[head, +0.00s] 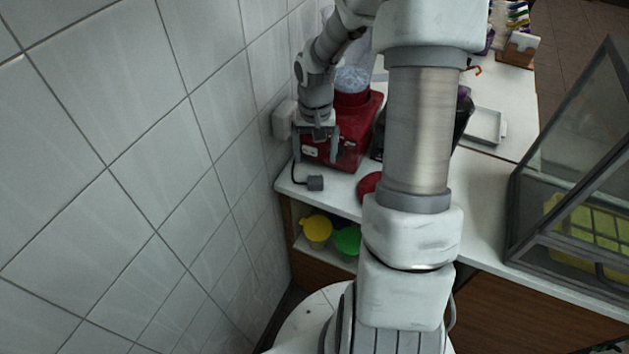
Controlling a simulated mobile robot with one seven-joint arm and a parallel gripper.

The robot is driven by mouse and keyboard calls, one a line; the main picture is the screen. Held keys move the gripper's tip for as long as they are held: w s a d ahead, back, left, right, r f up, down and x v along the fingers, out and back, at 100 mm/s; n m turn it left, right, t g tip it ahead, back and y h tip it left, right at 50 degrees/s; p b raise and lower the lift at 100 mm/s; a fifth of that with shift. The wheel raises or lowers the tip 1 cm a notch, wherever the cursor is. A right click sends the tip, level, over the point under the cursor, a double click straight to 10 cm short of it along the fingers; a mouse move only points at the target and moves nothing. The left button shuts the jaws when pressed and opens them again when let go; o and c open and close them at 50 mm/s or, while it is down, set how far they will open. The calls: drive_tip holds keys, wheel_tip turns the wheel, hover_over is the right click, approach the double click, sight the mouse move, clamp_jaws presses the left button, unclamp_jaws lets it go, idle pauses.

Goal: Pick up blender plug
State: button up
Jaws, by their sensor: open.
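My gripper (319,138) is open and points down in front of the red base. In the picture it is above and beyond the plug, apart from it. I see nothing between its fingers but the red base behind them.
A tiled wall (120,130) runs close on the left, with a white box (284,119) on it. A red lid (369,187) lies right of the plug. Yellow (317,229) and green (347,241) containers sit below the counter. A glass case (575,190) stands at right.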

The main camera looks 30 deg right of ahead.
sight(316, 182)
wheel_tip(316, 182, down, 11)
drive_tip(key=shift+r, duration=0.15)
clamp_jaws()
idle(0.8)
